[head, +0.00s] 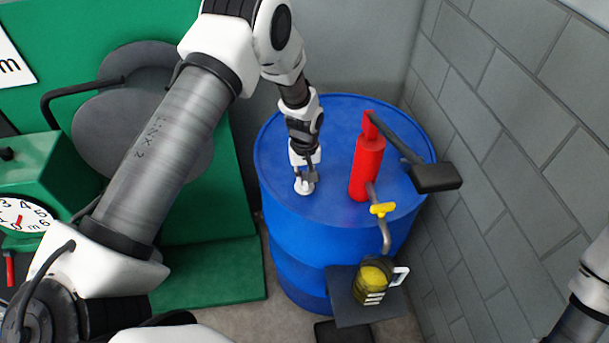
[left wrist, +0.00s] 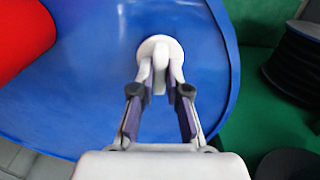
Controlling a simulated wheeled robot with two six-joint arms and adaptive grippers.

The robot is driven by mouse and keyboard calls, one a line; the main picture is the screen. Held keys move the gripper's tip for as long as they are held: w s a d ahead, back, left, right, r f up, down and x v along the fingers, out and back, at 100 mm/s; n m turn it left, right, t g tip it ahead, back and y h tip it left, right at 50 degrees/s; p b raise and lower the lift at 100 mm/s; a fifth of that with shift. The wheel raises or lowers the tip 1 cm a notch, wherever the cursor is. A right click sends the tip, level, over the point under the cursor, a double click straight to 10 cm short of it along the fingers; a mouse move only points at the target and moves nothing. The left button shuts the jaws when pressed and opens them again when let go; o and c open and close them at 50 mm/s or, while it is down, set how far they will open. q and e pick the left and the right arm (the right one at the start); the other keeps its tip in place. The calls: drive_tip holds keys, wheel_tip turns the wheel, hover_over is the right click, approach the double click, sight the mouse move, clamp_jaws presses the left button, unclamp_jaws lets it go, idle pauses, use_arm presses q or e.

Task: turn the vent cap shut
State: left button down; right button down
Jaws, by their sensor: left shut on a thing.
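The vent cap (head: 304,186) is a small white round cap with a raised grip, on top of the blue drum (head: 290,230), left of the red pump. In the left wrist view the vent cap (left wrist: 155,45) lies straight ahead between the fingertips. My left gripper (head: 306,177) reaches down onto the cap from above. In the left wrist view my left gripper (left wrist: 160,82) is shut on the cap's raised grip. The fingers hide part of the cap. My right gripper is not in view; only part of my right arm shows at the lower right edge.
A red pump (head: 367,170) with a black-ended lever (head: 436,178) and a yellow valve handle (head: 383,209) stands on the drum. A yellow jug (head: 373,283) sits on a dark shelf (head: 345,307) below the spout. A grey block wall is close on the right; green machinery (head: 205,270) stands left.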

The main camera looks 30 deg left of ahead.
use_arm(q)
drive_tip(key=shift+f+m, duration=0.1)
drive_tip(key=shift+m, duration=0.2)
drive_tip(key=m+b, duration=0.1)
drive_tip(key=m, duration=0.2)
drive_tip(key=m+b, duration=0.1)
drive_tip(key=m, duration=0.4)
drive_tip(key=shift+b, duration=0.3)
drive_tip(key=m, duration=0.4)
drive_tip(key=shift+a+m+b, duration=0.1)
drive_tip(key=shift+m+b, duration=0.2)
drive_tip(key=shift+b, duration=0.1)
drive_tip(key=m, duration=0.4)
drive_tip(key=shift+m+b, duration=0.3)
drive_tip(key=c, duration=1.2)
unclamp_jaws()
drive_tip(key=shift+o, duration=0.2)
drive_tip(key=shift+w, duration=0.1)
